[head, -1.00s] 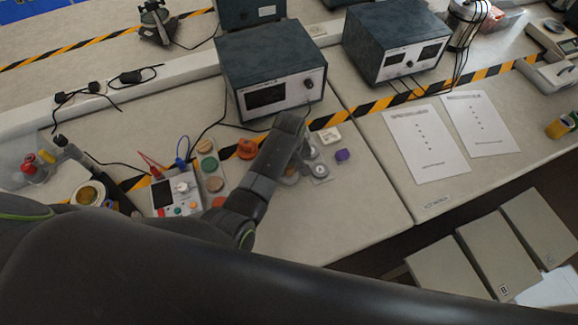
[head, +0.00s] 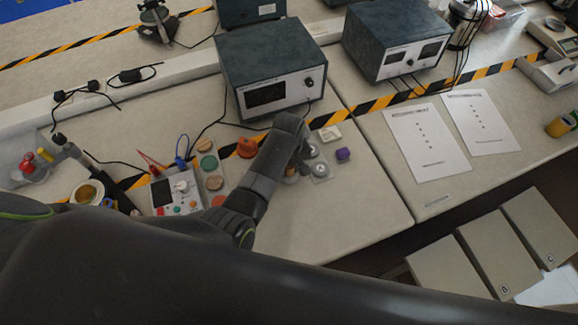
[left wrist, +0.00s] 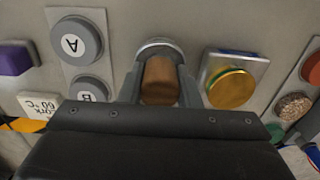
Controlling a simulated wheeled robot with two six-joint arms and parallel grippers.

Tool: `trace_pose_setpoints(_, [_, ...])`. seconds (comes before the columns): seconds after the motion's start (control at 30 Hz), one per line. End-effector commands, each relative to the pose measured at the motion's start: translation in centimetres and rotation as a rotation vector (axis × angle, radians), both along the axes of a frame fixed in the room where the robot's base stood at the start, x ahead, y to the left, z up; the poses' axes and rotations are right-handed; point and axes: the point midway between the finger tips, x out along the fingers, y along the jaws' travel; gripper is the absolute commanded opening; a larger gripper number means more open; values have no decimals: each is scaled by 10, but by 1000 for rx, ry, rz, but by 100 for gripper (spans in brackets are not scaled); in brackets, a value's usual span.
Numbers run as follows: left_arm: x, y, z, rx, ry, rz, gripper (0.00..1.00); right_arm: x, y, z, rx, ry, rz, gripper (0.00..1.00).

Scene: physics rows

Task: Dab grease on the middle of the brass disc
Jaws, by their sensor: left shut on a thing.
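The brass disc (left wrist: 232,88) is a shiny gold round on a small square grey block in the left wrist view. Nothing covers its top there; in the head view my left arm hides it. My left gripper (head: 300,158) reaches down over the bench. In the left wrist view, my left gripper (left wrist: 160,88) is shut on a brown cylinder (left wrist: 159,82) with a pale grey round part at its far end. The cylinder is beside the brass disc, apart from it. I cannot tell whether it touches the bench. My right gripper is not in view.
Grey discs A (left wrist: 77,44) and B (left wrist: 88,92) lie on a plate on the cylinder's other side. A purple piece (head: 343,155) and a white label block (head: 330,134) are close by. A column of coloured discs (head: 209,162) and a meter box (head: 177,192) stand left.

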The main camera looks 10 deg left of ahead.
Motion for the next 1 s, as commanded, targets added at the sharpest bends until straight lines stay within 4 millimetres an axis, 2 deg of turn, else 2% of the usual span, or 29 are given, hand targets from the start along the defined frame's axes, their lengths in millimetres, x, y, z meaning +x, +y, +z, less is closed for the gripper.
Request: trace_pose_setpoints(1.0, [-1, 0, -2, 0, 2, 0, 12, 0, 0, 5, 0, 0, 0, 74])
